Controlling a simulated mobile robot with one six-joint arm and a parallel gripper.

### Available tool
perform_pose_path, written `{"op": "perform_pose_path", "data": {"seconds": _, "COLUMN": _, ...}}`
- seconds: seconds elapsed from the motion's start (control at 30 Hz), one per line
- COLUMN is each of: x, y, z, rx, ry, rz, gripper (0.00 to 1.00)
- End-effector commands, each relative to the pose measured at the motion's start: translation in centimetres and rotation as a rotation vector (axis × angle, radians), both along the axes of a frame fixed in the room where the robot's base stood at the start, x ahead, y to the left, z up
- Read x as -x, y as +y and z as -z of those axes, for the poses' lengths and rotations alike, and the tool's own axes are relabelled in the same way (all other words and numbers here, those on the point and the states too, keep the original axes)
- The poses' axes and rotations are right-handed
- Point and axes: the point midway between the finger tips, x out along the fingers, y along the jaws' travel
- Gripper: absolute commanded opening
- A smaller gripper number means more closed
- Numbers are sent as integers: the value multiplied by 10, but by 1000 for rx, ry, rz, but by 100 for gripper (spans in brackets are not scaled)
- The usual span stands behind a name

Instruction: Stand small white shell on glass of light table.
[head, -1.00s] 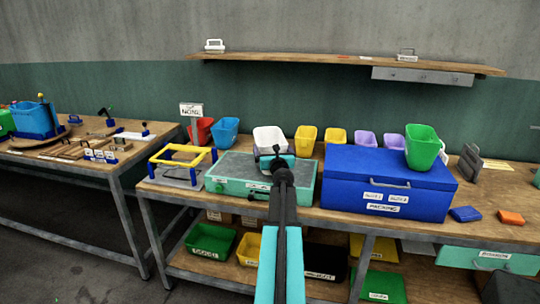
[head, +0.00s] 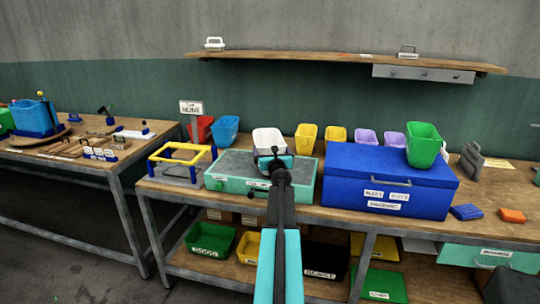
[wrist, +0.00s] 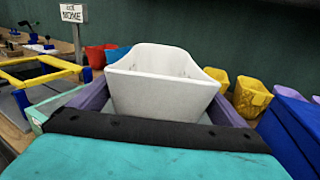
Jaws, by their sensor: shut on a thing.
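The small white shell (head: 268,139) is an open-topped, tapered bin. It shows upright just beyond my gripper (head: 272,158), over the back part of the light table in the head view. In the wrist view the shell (wrist: 160,92) fills the middle, between the purple-grey fingers of my gripper (wrist: 163,108), which is shut on it. The light table is a teal box with a grey glass top (head: 235,164). Its corner (wrist: 38,122) shows at the left in the wrist view. The shell's base is hidden, so I cannot tell whether it touches the glass.
A yellow frame (head: 182,153) stands left of the light table, and a large blue case (head: 388,180) stands close on its right with a green bin (head: 423,146) on top. Red, blue, yellow and purple bins line the back. A wall shelf (head: 330,60) hangs above.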

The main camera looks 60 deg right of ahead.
Motion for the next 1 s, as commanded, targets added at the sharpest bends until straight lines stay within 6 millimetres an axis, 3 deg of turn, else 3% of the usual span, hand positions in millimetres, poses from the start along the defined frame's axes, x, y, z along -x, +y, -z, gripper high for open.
{"op": "perform_pose_path", "data": {"seconds": 0.1, "x": 0, "y": 0, "z": 10, "rx": -1, "ry": -1, "rz": 0, "gripper": 72}}
{"op": "perform_pose_path", "data": {"seconds": 0.53, "x": 1, "y": 0, "z": 12, "rx": 0, "ry": 0, "rz": 0, "gripper": 72}}
{"op": "perform_pose_path", "data": {"seconds": 0.57, "x": 1, "y": 0, "z": 12, "rx": 0, "ry": 0, "rz": 0, "gripper": 97}}
{"op": "perform_pose_path", "data": {"seconds": 0.6, "x": 1, "y": 0, "z": 12, "rx": 0, "ry": 0, "rz": 0, "gripper": 100}}
{"op": "perform_pose_path", "data": {"seconds": 1.0, "x": 1, "y": 0, "z": 8, "rx": 0, "ry": 0, "rz": 1, "gripper": 100}}
